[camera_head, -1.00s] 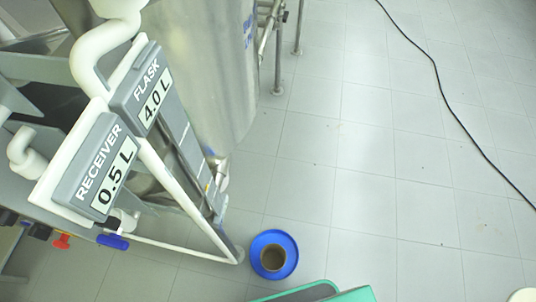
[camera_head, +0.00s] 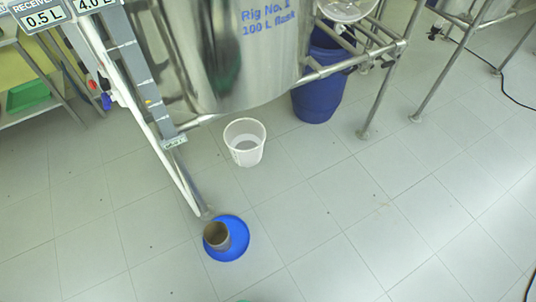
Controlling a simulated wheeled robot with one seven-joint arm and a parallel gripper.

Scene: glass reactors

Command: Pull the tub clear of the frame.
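A white open-topped tub (camera_head: 245,142) stands upright on the floor, just in front of the big steel vessel (camera_head: 235,55) marked "Rig No. 1". The metal frame (camera_head: 352,62) is made of tubes, with legs on the floor to the right. A blue round container (camera_head: 317,98) stands under the frame, its top partly hidden by tubes. I cannot tell for sure which container the task calls the tub. My gripper is not in view.
A blue round base with a brownish cup-shaped piece (camera_head: 217,236) stands on the floor near the foot of a slanted white pole (camera_head: 170,165). A shelf with a green tray (camera_head: 27,95) is at the left. The tiled floor in front is largely clear. A black cable lies at far right.

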